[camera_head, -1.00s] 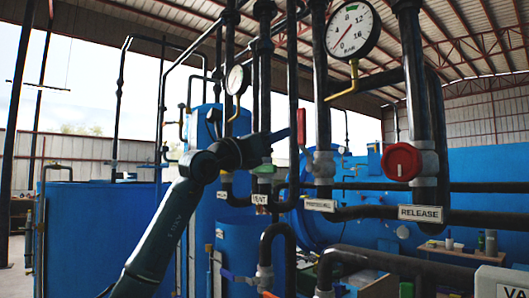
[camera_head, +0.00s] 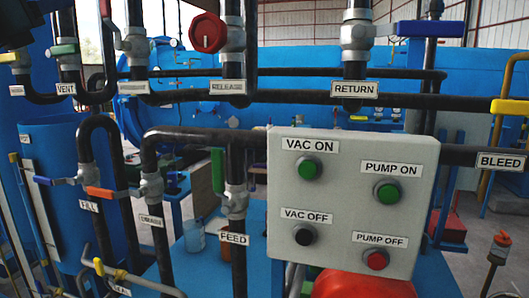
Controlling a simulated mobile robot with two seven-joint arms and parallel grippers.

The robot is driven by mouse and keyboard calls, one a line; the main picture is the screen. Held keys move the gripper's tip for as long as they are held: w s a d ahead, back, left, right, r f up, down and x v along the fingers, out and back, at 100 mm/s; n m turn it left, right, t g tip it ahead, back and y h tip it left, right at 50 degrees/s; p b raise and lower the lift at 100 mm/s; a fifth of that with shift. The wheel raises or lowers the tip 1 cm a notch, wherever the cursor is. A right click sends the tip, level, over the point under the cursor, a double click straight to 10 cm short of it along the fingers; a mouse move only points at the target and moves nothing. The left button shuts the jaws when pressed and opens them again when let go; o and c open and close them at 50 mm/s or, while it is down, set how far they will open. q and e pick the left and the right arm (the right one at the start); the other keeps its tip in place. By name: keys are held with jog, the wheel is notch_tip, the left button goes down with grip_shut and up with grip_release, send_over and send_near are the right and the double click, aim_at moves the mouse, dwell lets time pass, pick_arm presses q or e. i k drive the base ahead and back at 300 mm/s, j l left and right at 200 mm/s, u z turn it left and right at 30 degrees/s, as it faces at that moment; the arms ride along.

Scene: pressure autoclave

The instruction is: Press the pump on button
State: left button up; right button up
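The PUMP ON button (camera_head: 387,192) is a round green button at the upper right of a light grey control box (camera_head: 345,215). Its white label is just above it. The green VAC ON button (camera_head: 308,169) is to its left, the black VAC OFF button (camera_head: 305,235) is at the lower left, and the red PUMP OFF button (camera_head: 376,260) is below it. Neither of my grippers shows in the head view, and nothing covers the box face.
Black pipes run behind and left of the box, with a red RELEASE valve wheel (camera_head: 208,33) above left. A green-handled FEED valve (camera_head: 235,200) stands close to the box's left side. A yellow handle (camera_head: 510,107) is at the right, above the BLEED pipe (camera_head: 470,155).

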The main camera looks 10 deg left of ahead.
aim_at(388, 193)
jog(key=k+j, duration=0.15)
jog(key=k, duration=0.35)
jog(key=k+j, duration=0.1)
jog(key=k, duration=0.35)
